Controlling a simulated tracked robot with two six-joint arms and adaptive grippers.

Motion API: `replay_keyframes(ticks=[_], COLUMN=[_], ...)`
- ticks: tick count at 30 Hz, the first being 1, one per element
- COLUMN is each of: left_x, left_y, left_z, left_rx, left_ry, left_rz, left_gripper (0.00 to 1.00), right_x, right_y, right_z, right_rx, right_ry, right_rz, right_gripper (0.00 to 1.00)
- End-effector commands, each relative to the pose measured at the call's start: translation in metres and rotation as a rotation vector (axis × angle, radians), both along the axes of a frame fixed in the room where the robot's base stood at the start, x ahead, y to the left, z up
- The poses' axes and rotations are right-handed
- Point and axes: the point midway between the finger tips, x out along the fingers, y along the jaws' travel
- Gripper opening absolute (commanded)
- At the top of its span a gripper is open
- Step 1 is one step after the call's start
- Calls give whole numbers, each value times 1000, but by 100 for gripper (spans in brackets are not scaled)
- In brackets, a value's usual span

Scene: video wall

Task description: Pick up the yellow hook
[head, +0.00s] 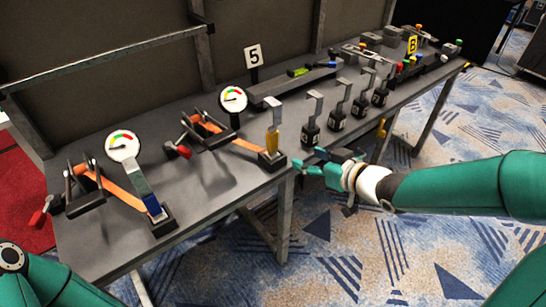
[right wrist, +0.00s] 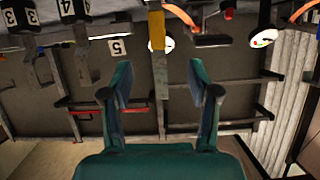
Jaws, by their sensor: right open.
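The yellow hook (head: 273,139) stands upright in a black block at the front edge of the table; its upper part is grey. In the right wrist view, which looks upside down, its yellow part (right wrist: 157,28) and grey shank show between my fingers in the picture, with no visible contact. My right gripper (head: 309,162) is open and empty, to the right of the hook by the table's front edge. Its two spread fingers also show in the right wrist view (right wrist: 159,80). My left arm shows at the lower left, but its gripper is out of view.
A blue-based hook (head: 150,203) stands to the left. Several grey hooks in numbered black blocks, one here (head: 311,122), stand to the right. Carpet in front of the table (head: 286,215) is clear.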

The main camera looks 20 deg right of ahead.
Motion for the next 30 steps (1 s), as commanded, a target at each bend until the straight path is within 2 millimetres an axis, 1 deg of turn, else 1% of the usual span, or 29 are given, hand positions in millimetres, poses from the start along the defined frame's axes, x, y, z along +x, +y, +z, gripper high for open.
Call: replay_keyframes(ticks=[1,3,5,8,15,18,21,28,30], left_x=[0,0,0,0,0,0,0,0,0], left_y=[0,0,0,0,0,0,0,0,0], left_z=[-7,-9,-10,-13,-17,-18,-18,-18,-17], left_rx=[0,0,0,0,0,0,0,0,0], left_ry=[-1,-1,-1,-1,-1,-1,-1,-1,0], left_rz=[0,0,0,0,0,0,0,0,0], left_gripper=[40,40,40,40,40,40,40,40,40], right_x=[0,3,8,21,67,84,95,107,113], right_y=[-3,-4,-2,4,21,27,30,34,37], right_z=[6,12,12,7,-11,-17,-20,-25,-28], right_rx=[-15,-28,-30,-31,-30,-31,-30,-31,-30], right_ry=[-33,-55,-61,-59,-58,-58,-59,-59,-58], right_rz=[5,12,16,19,17,17,14,15,14], right_gripper=[60,60,60,60,60,60,60,60,60])
